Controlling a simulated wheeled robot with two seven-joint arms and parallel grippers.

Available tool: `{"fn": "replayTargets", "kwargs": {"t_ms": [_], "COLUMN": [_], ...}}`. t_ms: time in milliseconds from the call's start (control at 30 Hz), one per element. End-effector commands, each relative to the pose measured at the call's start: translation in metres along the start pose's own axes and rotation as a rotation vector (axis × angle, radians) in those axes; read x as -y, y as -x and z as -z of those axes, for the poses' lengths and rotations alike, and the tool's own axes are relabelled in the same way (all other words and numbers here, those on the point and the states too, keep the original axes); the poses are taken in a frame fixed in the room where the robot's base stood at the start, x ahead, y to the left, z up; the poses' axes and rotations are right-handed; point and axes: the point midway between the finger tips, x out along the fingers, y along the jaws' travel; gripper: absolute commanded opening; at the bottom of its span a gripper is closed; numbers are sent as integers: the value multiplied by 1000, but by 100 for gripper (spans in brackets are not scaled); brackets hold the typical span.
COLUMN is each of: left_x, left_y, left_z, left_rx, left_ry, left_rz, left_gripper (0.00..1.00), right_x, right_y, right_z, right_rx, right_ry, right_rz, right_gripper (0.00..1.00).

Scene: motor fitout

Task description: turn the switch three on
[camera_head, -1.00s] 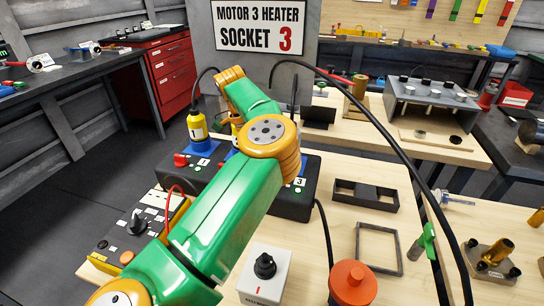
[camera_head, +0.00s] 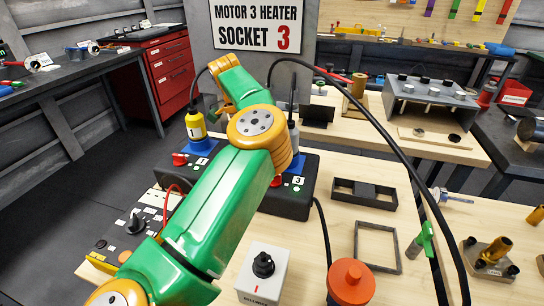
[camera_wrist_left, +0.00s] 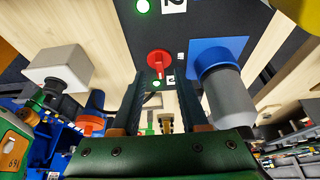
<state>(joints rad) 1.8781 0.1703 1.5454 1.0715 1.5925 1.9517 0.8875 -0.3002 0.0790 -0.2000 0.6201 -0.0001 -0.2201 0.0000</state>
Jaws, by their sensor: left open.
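The black switch box (camera_head: 285,206) stands on the bench, partly behind my left arm. Its red switch three knob (camera_head: 276,181) shows just right of my arm, beside the label 3 (camera_head: 298,180). In the left wrist view the red knob (camera_wrist_left: 160,63) is ahead of my left gripper (camera_wrist_left: 162,98), about centred between the fingers. The fingers are open and appear apart from the knob. A green light (camera_wrist_left: 157,84) is lit beside it. My left gripper is hidden behind the arm in the head view. My right gripper is not in view.
A grey plug (camera_wrist_left: 230,100) sits in the blue socket (camera_wrist_left: 216,52) close to the right finger. A yellow plug (camera_head: 195,126) is in socket one, beside another red knob (camera_head: 180,159). A white box with a black knob (camera_head: 263,264) stands in front. Black cables arch overhead.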

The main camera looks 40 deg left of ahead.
Motion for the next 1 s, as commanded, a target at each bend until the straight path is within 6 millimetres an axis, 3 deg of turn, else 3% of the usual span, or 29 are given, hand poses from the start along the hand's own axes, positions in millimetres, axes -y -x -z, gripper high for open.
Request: {"fn": "replayTargets", "kwargs": {"t_ms": [100,233,700,1000], "left_x": [0,0,0,0], "left_y": [28,46,50,106], "left_z": [0,1,1,24], "left_rx": [-1,0,0,0], "left_ry": [-1,-1,0,0], "left_rz": [2,0,-1,-1], "left_gripper": [44,44,44,44], "right_x": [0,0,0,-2], "right_y": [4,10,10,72], "right_z": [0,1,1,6], "right_rx": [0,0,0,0], "right_ry": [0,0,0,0], "right_rz": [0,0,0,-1], "right_gripper": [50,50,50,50]}}
